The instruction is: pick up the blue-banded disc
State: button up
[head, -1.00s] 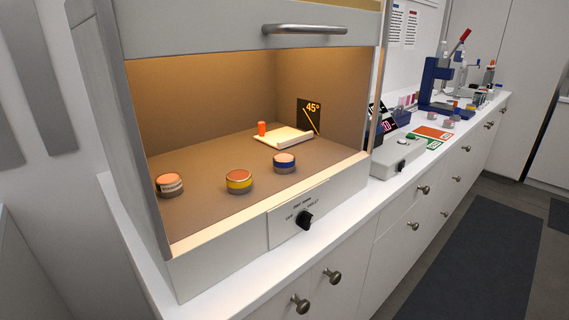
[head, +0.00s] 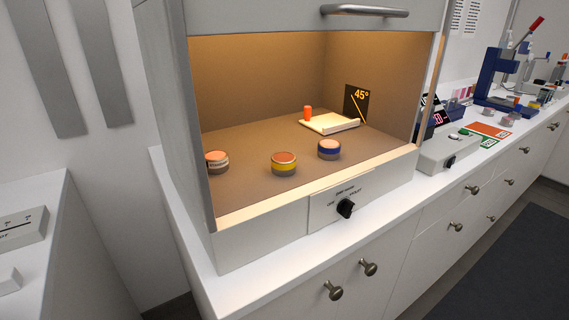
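The blue-banded disc (head: 329,150) is a short round jar with a pale orange top and a blue band. It stands upright on the brown floor of a lit booth (head: 261,213), at the right of a row of three. A yellow-banded disc (head: 284,164) stands to its left, nearer the booth's front edge. A white-banded disc (head: 217,162) is at the far left, partly hidden by the booth's side frame. My gripper is not in view.
A cream board (head: 330,123) with a small orange cylinder (head: 308,113) lies behind the discs. The booth's raised front panel (head: 270,18) hangs above the opening. A knob (head: 346,209) sticks out below. A grey device (head: 447,151) stands right.

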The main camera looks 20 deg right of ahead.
aim_at(328, 148)
jog(key=l+z, duration=0.2)
jog(key=l, duration=0.25)
jog(key=i+l+z, duration=0.15)
jog(key=l, duration=0.3)
jog(key=i+l+z, duration=0.2)
jog(key=l, duration=0.25)
jog(key=l+z, duration=0.15)
jog(key=l, duration=0.3)
